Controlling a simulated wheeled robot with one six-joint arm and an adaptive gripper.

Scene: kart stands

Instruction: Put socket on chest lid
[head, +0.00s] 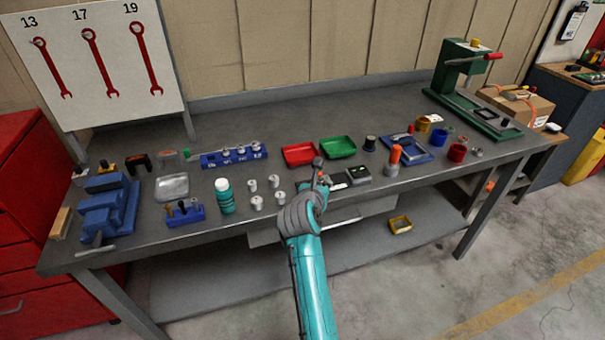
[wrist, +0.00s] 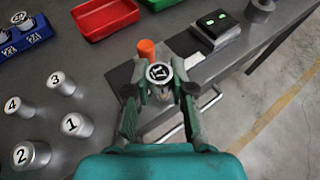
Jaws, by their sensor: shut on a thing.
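My gripper (wrist: 160,85) is shut on a grey socket (wrist: 159,73) marked 17 on its top face. The socket sits upright between the two fingertips, over the front edge of the bench in the wrist view. In the head view my gripper (head: 318,178) is at the front middle of the bench, partly hidden by my arm. A blue rail (head: 216,161) with several sockets stands on the bench, left of my gripper. A red chest (head: 20,190) stands at the far left; I cannot tell for certain that its top is the chest lid.
Several numbered grey cylinders (wrist: 75,122) stand close left of my gripper. An orange-topped thing (wrist: 146,48) is just beyond the socket. Red (head: 299,154) and green (head: 338,147) trays lie behind. A blue vise (head: 108,207) is at the bench's left end.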

